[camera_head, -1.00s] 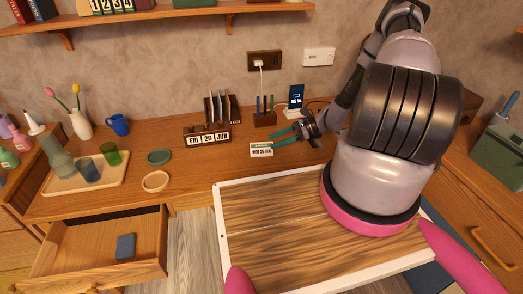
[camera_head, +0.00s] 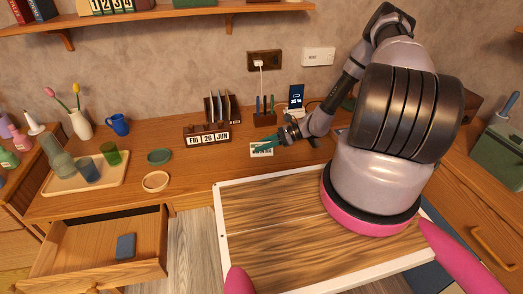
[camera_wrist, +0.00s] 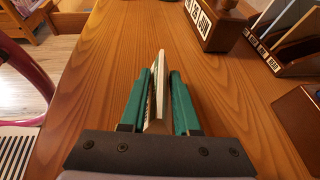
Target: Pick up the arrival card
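The arrival card (camera_wrist: 158,98) is a small pale card standing on the wooden desk.
A date block (camera_head: 208,136) and a letter rack (camera_head: 222,108) stand just behind. A pen holder (camera_head: 265,118) and a phone on a stand (camera_head: 296,97) are at the back. Two round dishes lie to the left. An open drawer (camera_head: 100,245) juts out front left.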

